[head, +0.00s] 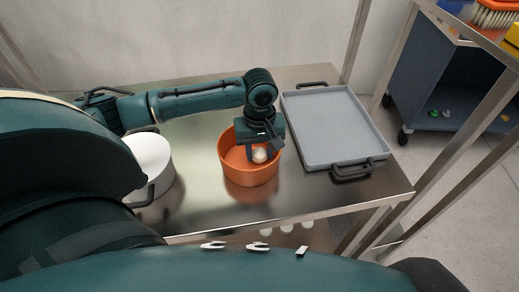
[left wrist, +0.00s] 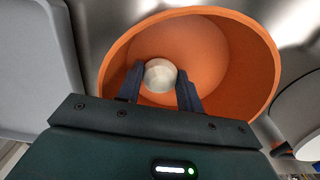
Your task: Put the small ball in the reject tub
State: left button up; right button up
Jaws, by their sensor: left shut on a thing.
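The small ball (head: 259,155) is pale and round. My left gripper (head: 256,150) is shut on it, inside the mouth of the orange tub (head: 249,178) in the head view. In the left wrist view the ball (left wrist: 160,75) sits between the two dark fingers (left wrist: 160,90), with the orange tub's inner wall (left wrist: 235,60) around it. I cannot tell whether the ball touches the tub's floor. My right gripper is not in view.
A grey tray (head: 335,125) with black handles lies right of the tub on the steel table (head: 200,205). A white pot (head: 152,165) stands left. Several pale balls (head: 284,227) show below the table's front edge. A blue cart (head: 440,90) stands at the back right.

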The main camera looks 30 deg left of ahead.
aim_at(260, 151)
pick_arm(q)
jog(key=o, duration=0.7)
jog(key=shift+f, duration=0.1)
jog(key=shift+r, duration=0.2)
notch_tip(260, 151, up, 12)
jog(key=shift+f, duration=0.1)
dwell(0.4)
